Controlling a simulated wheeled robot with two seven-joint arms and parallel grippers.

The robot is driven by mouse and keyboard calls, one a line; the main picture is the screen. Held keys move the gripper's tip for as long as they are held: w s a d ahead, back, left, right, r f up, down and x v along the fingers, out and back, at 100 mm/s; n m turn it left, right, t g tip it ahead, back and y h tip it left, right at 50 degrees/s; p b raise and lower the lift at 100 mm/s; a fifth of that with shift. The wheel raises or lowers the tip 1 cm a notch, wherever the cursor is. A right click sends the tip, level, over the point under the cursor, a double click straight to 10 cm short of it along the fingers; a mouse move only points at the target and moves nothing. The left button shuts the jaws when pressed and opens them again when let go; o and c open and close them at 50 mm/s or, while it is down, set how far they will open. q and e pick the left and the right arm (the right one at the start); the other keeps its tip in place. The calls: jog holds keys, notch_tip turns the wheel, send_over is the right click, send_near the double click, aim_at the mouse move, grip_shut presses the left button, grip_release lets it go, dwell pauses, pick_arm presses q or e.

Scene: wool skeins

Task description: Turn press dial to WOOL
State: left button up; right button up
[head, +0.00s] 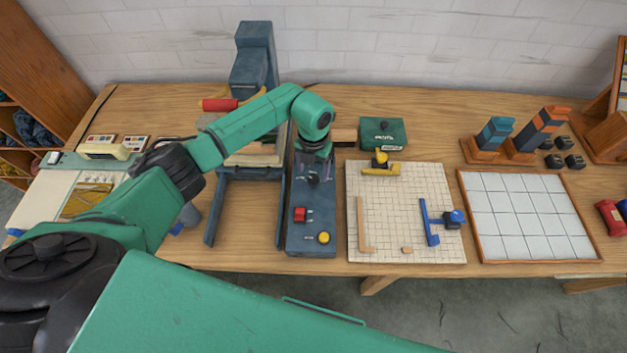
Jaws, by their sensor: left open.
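The blue-grey press (250,68) stands toward the back left of the table, with a red and yellow handle on its left. Its long control panel (312,244) runs toward the front edge and carries a red switch (299,214) and a yellow button (323,237). A dark round dial (313,181) sits at the panel's upper part, partly covered by my gripper. My left gripper (314,172) is open and points down right at the dial; I cannot tell whether its fingers touch it. The dial's pointer and lettering are too small to read. My right gripper is not in view.
A pale gridded board (405,215) with yellow and blue clamps lies right of the panel. A green box (383,133) stands behind it. A white-tiled tray (517,210) and wooden racks are farther right. A cream device (107,150) sits at left.

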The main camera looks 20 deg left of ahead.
aim_at(313, 179)
pick_arm(q)
notch_tip(313, 179, down, 3)
jog(key=shift+f+b, duration=0.2)
jog(key=shift+b, duration=0.4)
jog(key=shift+r, duration=0.1)
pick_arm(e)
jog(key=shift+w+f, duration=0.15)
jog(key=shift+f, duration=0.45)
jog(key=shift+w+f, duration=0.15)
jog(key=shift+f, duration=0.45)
pick_arm(q)
jog(key=shift+d, duration=0.1)
grip_shut()
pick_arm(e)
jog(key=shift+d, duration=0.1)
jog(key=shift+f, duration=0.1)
